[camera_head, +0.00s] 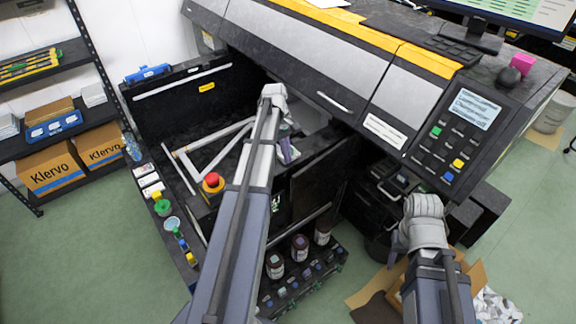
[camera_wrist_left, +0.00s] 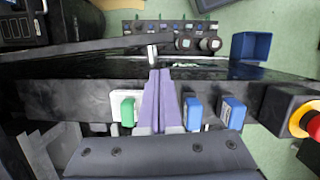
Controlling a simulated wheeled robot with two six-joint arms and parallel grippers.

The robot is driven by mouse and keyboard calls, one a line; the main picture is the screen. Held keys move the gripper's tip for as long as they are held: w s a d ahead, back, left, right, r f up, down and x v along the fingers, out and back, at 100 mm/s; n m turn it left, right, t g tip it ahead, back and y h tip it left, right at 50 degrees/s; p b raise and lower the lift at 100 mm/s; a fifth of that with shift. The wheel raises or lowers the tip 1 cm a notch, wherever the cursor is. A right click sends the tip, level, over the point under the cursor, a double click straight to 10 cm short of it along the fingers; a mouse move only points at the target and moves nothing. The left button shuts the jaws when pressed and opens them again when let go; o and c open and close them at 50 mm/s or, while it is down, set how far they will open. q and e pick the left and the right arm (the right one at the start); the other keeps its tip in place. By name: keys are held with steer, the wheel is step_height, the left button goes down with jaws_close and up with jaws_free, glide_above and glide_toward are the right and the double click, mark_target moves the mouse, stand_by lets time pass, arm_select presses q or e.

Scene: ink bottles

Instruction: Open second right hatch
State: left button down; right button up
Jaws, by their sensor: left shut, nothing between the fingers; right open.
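The large black and grey printer (camera_head: 330,60) fills the head view. My left gripper (camera_head: 287,152) reaches over the printer's open front, by a dark panel (camera_head: 318,180). In the left wrist view its purple fingers (camera_wrist_left: 155,100) are shut together with nothing between them. Their tips are close to a small silvery piece (camera_wrist_left: 152,52) at a dark edge; I cannot tell whether they touch. Green and blue tabs (camera_wrist_left: 193,110) sit beside the fingers. I cannot make out which part is the second right hatch. My right gripper (camera_head: 408,243) is open below the control panel, its fingers mostly hidden.
Dark ink bottles (camera_head: 300,247) stand on a low rack (camera_head: 335,268) in front of the printer. A red emergency button (camera_head: 211,182) sits left of my left arm and shows in the left wrist view. An open cardboard box (camera_head: 470,280) lies by my right arm. Green floor is clear at left.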

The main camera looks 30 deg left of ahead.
mark_target(292, 177)
arm_select(q)
steer(key=b+x, duration=0.9)
steer(key=shift+d+f, duration=0.15)
steer(key=shift+f, duration=0.25)
